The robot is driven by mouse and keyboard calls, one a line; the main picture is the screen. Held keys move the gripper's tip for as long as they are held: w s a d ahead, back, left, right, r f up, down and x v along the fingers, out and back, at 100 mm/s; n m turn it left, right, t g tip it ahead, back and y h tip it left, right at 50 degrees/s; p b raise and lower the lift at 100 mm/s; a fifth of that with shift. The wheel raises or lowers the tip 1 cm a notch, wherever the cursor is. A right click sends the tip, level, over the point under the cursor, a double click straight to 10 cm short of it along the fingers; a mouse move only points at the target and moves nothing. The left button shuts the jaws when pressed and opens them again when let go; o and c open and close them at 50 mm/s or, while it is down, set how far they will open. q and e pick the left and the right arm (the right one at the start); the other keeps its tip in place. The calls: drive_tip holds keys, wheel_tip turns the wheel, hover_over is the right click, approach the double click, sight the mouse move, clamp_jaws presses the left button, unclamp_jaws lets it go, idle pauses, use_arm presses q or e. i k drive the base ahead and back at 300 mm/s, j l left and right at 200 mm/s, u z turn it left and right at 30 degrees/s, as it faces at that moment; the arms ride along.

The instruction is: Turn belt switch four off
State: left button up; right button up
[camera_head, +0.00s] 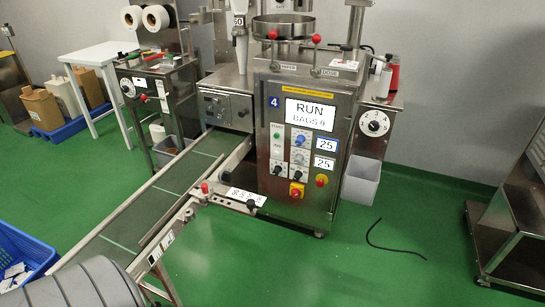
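Machine four (308,160) is a steel cabinet with a blue "4" plate (274,102). Its display (310,115) reads RUN and BAGS 0. The front panel has a green button (278,136), a blue knob (299,141), black knobs (277,170) and a red stop button on yellow (296,190). A sloping conveyor belt (150,205) runs from the machine to the lower left. Neither gripper is in view.
A blue crate (35,253) with white packets stands at the lower left. A white table (95,54) is at the back left, and a steel cart (515,215) at the right. A black cable (388,247) lies on open green floor in front of the machine.

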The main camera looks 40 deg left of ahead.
sight(226, 176)
drive_tip(key=i+l+u, duration=0.1)
drive_tip(key=i+u, duration=0.2)
drive_tip(key=i, duration=0.25)
drive_tip(key=i+l+u, duration=0.25)
drive_tip(key=i, duration=0.25)
drive_tip(key=i+l+u, duration=0.3)
drive_tip(key=i, duration=0.25)
